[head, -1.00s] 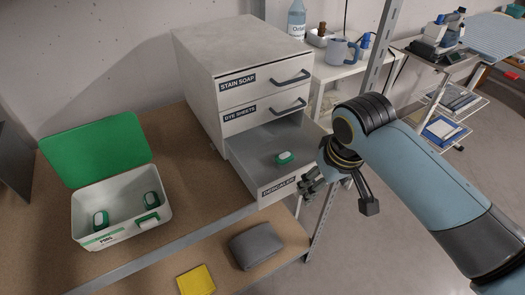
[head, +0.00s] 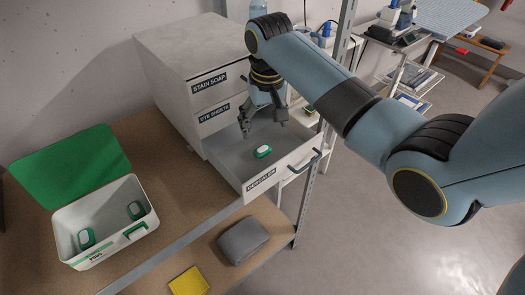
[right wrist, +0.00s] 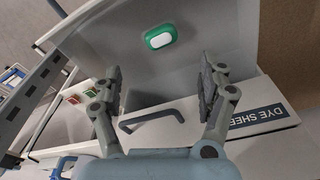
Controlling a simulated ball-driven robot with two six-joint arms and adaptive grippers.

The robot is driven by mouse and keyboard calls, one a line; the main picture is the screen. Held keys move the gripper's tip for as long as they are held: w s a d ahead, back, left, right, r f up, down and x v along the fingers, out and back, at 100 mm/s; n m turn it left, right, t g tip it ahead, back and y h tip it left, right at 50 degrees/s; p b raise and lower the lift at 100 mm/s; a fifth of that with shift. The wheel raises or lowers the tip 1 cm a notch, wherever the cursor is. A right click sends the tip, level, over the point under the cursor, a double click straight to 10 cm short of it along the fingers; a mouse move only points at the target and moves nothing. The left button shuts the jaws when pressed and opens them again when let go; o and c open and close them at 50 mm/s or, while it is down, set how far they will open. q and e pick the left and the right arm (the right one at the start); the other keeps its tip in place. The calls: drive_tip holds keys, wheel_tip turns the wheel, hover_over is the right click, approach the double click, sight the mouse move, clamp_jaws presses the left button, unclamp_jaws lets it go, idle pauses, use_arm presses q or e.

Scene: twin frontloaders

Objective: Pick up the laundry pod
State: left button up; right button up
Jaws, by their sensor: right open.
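The laundry pod (head: 263,151), white with a green rim, lies on the floor of the open bottom drawer (head: 226,160), labelled DESCALER. In the right wrist view the pod (right wrist: 160,37) lies ahead, beyond the fingertips and roughly between them. My right gripper (head: 264,128) is open and empty. It points down over the drawer, a little behind the pod and not touching it. In the right wrist view the fingers of the right gripper (right wrist: 160,79) are spread wide. My left gripper is not in view.
The closed DYE SHEETS drawer (right wrist: 195,125) is close beside the right fingers. A grey pouch (head: 243,240) and yellow cloth (head: 188,281) lie on the lower shelf.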

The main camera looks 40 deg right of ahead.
sight(263, 149)
drive_tip(key=f, duration=0.9)
drive_tip(key=shift+w, duration=0.3)
drive_tip(key=shift+r, duration=0.1)
drive_tip(key=c, duration=1)
